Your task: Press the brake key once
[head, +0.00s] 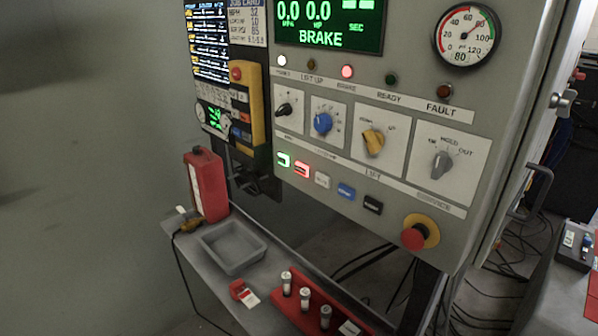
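A grey control panel (400,183) fills the middle and right. Its row of small keys has a lit green key (284,159), a lit red key (301,169), a white key (322,180), a blue key (346,192) and a black key (372,205). The key lettering is too small to read, so I cannot tell which is the brake key. The display (325,22) shows 0.0, 0.0 and BRAKE in green. Neither gripper is in view.
A red emergency stop (414,237) juts out at lower right, and a door handle (523,195) stands beside the panel. Below is a shelf with a grey tray (232,247) and a red rack (302,308). A yellow pendant (252,103) hangs at left.

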